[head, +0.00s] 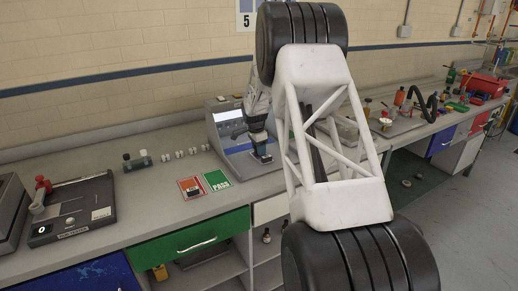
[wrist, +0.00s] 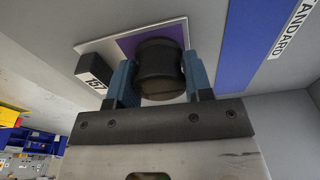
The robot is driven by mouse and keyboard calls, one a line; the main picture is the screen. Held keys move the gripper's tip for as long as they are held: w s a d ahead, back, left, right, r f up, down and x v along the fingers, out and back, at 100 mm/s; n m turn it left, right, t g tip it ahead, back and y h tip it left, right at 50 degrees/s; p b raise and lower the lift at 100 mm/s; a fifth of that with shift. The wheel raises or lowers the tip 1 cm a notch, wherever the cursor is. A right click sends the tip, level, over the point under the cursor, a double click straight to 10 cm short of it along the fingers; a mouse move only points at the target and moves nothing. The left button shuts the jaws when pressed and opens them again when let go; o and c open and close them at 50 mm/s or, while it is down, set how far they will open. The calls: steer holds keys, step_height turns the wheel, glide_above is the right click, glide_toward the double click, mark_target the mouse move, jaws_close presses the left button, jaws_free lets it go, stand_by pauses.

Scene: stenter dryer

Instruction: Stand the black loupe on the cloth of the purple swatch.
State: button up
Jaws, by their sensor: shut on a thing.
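My gripper (wrist: 160,85) has its blue fingers shut on the black loupe (wrist: 160,68), one finger on each side. The loupe is a dark, rounded cylinder. In the wrist view it stands in front of the purple swatch (wrist: 126,42), a purple cloth on a pale card, and hides part of it. I cannot tell whether the loupe touches the cloth. A black block (wrist: 95,68) with a white number label sits at the left of the card. In the head view my gripper (head: 259,147) is low over the grey instrument, and the loupe is too small to make out clearly.
The grey instrument (head: 222,128) with a screen stands on the bench behind my gripper. A red card (head: 183,182) and a green PASS card (head: 217,185) lie to its left. A blue strip (wrist: 235,40) runs beside the swatch.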

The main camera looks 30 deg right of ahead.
steer(key=o, duration=1)
steer(key=shift+r, duration=0.1)
steer(key=shift+a+r, duration=0.25)
steer(key=shift+r, duration=1.65)
steer(key=shift+a+r, duration=0.2)
steer(key=shift+r, duration=1.7)
